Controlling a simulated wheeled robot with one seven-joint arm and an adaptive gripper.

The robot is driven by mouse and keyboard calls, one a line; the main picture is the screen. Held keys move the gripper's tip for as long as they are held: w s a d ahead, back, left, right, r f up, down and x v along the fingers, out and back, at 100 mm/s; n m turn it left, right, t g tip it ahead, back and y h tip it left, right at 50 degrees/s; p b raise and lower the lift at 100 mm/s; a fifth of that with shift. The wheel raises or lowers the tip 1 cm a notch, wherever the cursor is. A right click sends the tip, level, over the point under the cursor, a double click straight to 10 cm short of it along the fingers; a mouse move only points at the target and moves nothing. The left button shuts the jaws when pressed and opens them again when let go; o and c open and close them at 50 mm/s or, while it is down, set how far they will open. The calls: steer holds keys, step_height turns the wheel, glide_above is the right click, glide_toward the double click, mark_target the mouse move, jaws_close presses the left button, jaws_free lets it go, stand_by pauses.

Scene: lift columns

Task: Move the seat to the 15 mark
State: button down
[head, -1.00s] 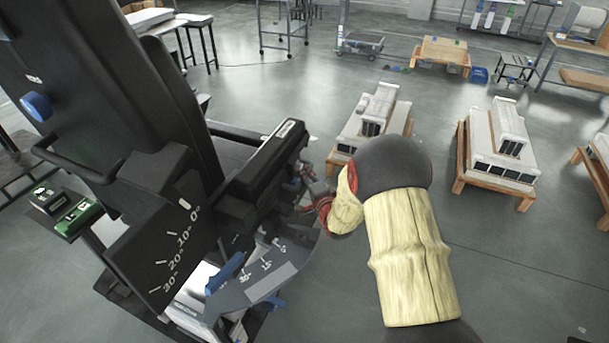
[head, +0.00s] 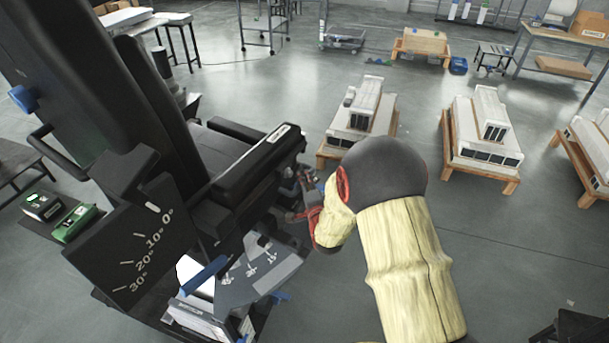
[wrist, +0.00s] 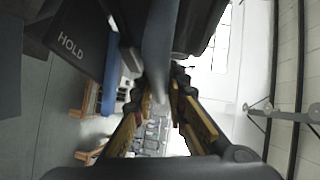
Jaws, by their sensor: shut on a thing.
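The black seat (head: 252,165) fills the left of the head view, with its tall backrest and armrest. A grey plate (head: 275,276) below it bears a scale with small marks; its 15 mark is hard to make out. A blue strip (head: 206,274) lies at the plate's left end. In the head view my gripper is beside the seat's lower front, mostly hidden behind my wrist. In the wrist view my gripper (wrist: 163,103) is shut on a grey bar (wrist: 160,45). A dark panel reading HOLD (wrist: 76,50) is left of the bar.
A black side panel (head: 125,240) with a scale from 0 to 30 degrees is on the seat's near side. Green and black devices (head: 62,215) sit at left. Pallets with white units (head: 362,115) stand behind my arm.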

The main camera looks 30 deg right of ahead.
steer(key=shift+s+a+f+m+h, duration=0.1)
steer(key=shift+s+a+m+h, duration=0.2)
steer(key=shift+s+a+h, duration=0.35)
steer(key=shift+s, duration=0.25)
steer(key=c, duration=1.8)
jaws_free()
steer(key=shift+o, duration=0.2)
steer(key=v, duration=1.2)
steer(key=shift+r, duration=0.25)
steer(key=shift+w+d, duration=0.1)
